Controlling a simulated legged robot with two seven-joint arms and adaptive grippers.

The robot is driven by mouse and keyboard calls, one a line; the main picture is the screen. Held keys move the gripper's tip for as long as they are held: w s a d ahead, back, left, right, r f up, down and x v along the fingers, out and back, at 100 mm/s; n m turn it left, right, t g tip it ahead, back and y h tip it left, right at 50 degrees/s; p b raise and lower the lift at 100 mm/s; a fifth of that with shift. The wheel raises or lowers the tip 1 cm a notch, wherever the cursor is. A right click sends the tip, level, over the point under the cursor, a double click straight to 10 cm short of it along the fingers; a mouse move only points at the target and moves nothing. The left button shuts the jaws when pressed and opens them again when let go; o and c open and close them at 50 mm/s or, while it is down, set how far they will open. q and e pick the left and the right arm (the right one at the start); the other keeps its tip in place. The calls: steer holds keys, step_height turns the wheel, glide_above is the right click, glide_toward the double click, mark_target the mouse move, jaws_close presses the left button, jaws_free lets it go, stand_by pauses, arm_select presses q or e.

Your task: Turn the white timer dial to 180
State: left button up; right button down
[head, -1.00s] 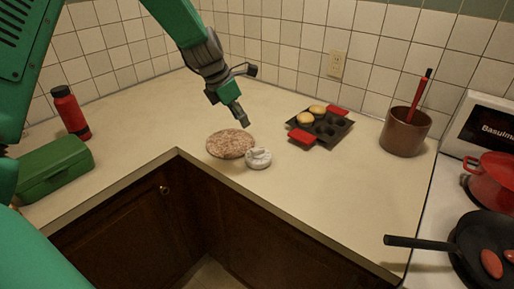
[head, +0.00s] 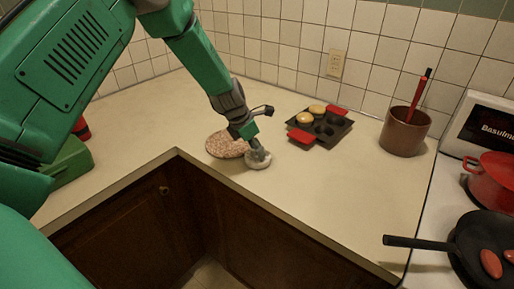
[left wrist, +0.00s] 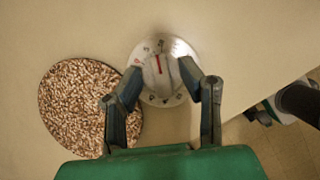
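The white timer (head: 259,164) stands on the counter near its inner corner, partly covered by my left gripper in the head view. In the left wrist view the timer (left wrist: 165,98) has a round face with dark marks and a raised white dial (left wrist: 158,80) with a red line pointing up, tilted slightly left. My left gripper (head: 257,153) is down over the timer. In the left wrist view its fingers (left wrist: 164,72) are apart, one on each side of the dial; I cannot tell whether they touch it. My right gripper is not in view.
A round speckled mat (head: 225,145) lies left of the timer. A green box (head: 72,160) is at left. The counter's front edge is close to the timer.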

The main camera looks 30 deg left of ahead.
arm_select(q)
jaws_close()
steer(key=shift+m, duration=0.3)
